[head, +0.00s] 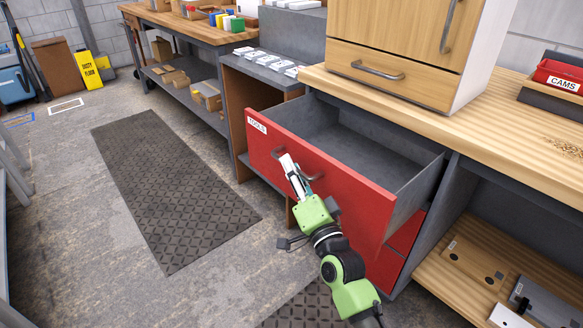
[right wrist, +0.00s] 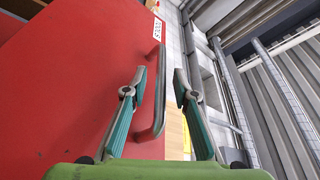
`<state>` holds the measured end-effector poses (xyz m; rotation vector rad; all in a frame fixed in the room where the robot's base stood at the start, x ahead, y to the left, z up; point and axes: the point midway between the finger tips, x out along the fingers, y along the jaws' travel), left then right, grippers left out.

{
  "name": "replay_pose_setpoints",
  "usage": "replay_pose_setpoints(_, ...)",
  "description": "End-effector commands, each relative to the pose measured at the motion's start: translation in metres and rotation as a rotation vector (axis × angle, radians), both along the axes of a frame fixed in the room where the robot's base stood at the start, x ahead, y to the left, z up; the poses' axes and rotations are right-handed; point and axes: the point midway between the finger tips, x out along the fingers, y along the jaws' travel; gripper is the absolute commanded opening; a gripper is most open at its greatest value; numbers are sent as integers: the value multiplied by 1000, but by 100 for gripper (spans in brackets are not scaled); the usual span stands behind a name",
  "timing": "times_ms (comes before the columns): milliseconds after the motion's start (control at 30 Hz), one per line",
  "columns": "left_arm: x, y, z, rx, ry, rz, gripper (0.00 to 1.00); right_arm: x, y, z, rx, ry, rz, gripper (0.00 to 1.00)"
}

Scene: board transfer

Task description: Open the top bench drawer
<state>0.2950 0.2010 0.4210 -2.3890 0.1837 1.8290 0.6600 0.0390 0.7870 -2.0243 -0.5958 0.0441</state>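The top bench drawer (head: 350,198) has a red front with a "TOOLS" label and is pulled well out of the bench. Its grey inside (head: 345,135) looks empty. The dark bar handle (head: 314,177) is on the red front and also shows in the right wrist view (right wrist: 155,95). My right gripper (head: 292,168) is at the handle. Whether that finger touches the bar, I cannot tell. My left gripper is not in view.
A wooden cabinet (head: 395,45) stands on the bench top (head: 480,120) above the drawer. A red "CAMS" bin (head: 560,75) sits at the right. An open lower shelf (head: 455,295) holds boards.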

Motion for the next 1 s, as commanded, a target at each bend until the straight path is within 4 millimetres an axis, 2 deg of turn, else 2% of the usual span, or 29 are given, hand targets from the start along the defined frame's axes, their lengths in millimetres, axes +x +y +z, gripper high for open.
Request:
replay_pose_setpoints(300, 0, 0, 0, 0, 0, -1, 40, -56, -27, -15, -2, 3, 0, 26)
replay_pose_setpoints(500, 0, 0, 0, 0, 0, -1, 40, -85, -41, -22, -1, 2, 1, 26)
replay_pose_setpoints(700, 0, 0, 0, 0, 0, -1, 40, -98, -47, -24, -1, 1, 0, 26)
replay_pose_setpoints(1000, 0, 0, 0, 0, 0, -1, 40, -98, -48, -24, -1, 1, 0, 26)
